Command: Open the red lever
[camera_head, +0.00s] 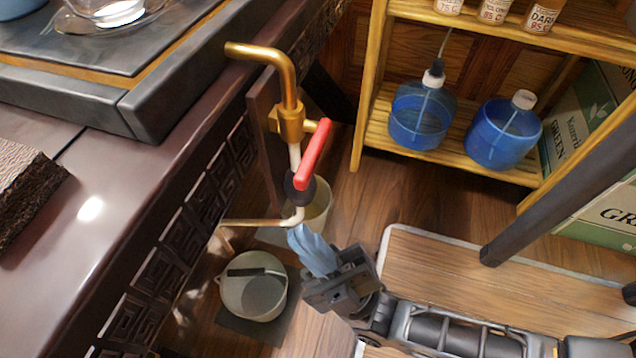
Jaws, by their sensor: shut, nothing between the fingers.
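The red lever (314,154) is mounted on a brass tap (290,118) at the side of the dark carved table. It slants from upper right to lower left, its lower end by a black round collar (299,191). My gripper (301,236) is just below the collar and the bend of the pale pipe, with its blue fingers shut and nothing held. The fingertips look close to the pipe's lower bend; I cannot tell whether they touch. The lever itself is unobstructed and apart from the fingers.
The dark table (110,225) fills the left, with a stone tray (140,100) on it. A lidded pot (252,287) and a pale bucket (318,203) stand on the floor below. A wooden shelf (460,172) with blue bottles stands at upper right. Wooden floor lies between.

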